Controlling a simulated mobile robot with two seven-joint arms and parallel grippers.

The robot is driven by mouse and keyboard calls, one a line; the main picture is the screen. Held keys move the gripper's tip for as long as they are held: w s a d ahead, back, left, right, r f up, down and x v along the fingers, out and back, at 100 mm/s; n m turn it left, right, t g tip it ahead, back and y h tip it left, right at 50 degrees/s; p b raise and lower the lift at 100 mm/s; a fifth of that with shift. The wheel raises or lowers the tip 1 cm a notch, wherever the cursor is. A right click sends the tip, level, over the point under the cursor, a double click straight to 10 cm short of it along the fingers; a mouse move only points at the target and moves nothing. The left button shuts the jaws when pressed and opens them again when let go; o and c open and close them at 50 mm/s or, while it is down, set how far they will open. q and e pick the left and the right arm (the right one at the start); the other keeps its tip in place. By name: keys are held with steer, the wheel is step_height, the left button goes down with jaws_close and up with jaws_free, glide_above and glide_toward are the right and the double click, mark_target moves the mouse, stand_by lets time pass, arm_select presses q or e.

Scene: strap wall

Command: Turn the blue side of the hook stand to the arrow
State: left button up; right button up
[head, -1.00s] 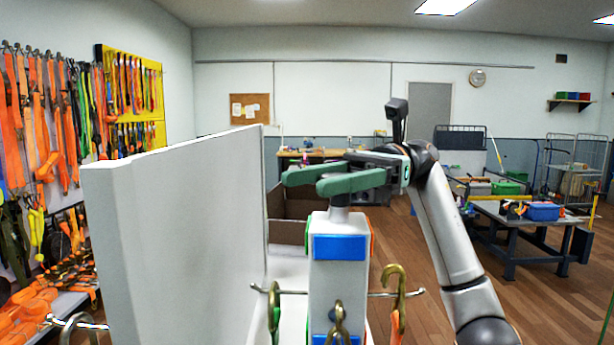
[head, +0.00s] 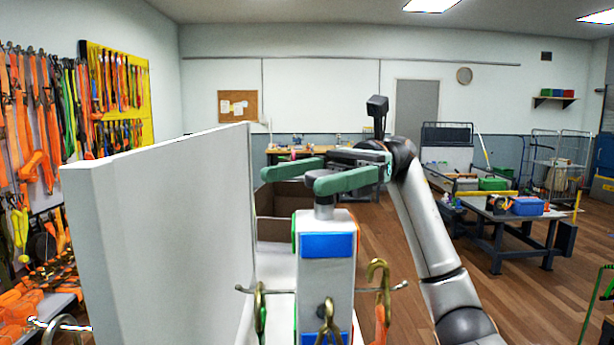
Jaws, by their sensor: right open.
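The hook stand (head: 326,276) is a white post in the lower middle of the head view. A blue panel (head: 327,245) faces me, with a green edge on its left and an orange-red edge on its right. Brass hooks (head: 378,283) hang from its side and front pegs. My right gripper (head: 300,178) is open just above the stand's top, its green fingers pointing left on either side of the grey knob or stem (head: 324,208). Whether the fingers touch it I cannot tell. My left gripper is not in view. I see no arrow.
A tall white panel (head: 165,235) stands close on the left of the stand. A brown box (head: 284,209) is behind the stand. Straps (head: 30,130) hang on the left wall. A work table (head: 490,215) and carts stand at the right, with open floor between.

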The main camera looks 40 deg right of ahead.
steer(key=w+d+p, duration=0.1)
steer(key=d+p, duration=0.2)
steer(key=d, duration=0.9)
steer(key=shift+w+d, duration=0.15)
steer(key=shift+w, duration=0.2)
stand_by(0.8)
